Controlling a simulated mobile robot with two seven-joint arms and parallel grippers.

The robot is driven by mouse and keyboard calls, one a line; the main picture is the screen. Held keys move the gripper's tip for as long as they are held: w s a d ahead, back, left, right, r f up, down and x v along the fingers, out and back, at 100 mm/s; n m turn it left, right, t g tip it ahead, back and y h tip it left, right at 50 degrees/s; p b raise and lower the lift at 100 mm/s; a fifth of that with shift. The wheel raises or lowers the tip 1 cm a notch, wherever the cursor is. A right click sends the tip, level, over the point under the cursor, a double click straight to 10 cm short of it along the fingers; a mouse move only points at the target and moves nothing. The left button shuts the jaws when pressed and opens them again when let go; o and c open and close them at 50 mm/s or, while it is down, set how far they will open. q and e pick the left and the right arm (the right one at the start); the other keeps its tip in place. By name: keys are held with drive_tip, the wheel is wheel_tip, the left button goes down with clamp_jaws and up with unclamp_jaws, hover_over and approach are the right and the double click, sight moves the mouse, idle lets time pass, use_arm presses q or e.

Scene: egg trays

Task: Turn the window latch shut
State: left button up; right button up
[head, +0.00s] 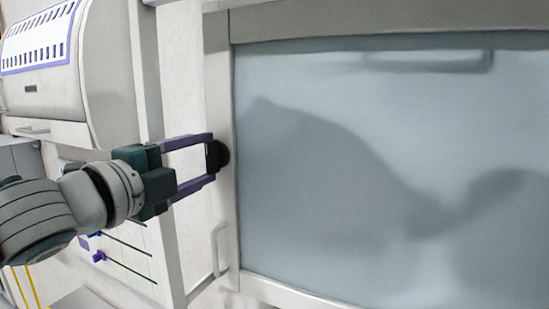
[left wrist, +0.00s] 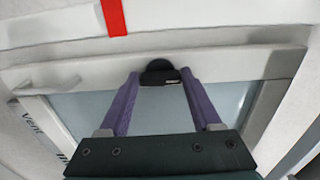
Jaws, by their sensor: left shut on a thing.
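The window (head: 310,130) has a pale frame and a blue-grey pane that shows dark shadows or reflections. The black latch (head: 219,156) sits on the left side of its frame. My left gripper (head: 211,157) has its purple fingers closed around the latch. In the left wrist view the latch (left wrist: 158,70) lies between the fingertips of the left gripper (left wrist: 159,78). Much of the latch is hidden by the fingers, so its exact angle is hard to tell. My right gripper is not in view.
A pale handle (head: 220,250) is on the frame below the latch. A white rounded cabinet (head: 60,75) with a purple-edged panel stands at the upper left. A red strip (left wrist: 113,17) shows in the left wrist view. The space before the pane is clear.

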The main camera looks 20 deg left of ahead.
use_arm(q)
drive_tip(key=o, duration=1.4)
drive_tip(key=shift+s, duration=0.1)
drive_tip(key=s+b, duration=0.1)
drive_tip(key=s, duration=0.2)
drive_tip(key=s+a+b, duration=0.1)
drive_tip(key=s+b, duration=0.1)
drive_tip(key=s, duration=0.1)
drive_tip(key=s+b, duration=0.1)
drive_tip(key=s, duration=0.2)
drive_tip(key=shift+s+a, duration=0.2)
drive_tip(key=shift+s, duration=0.15)
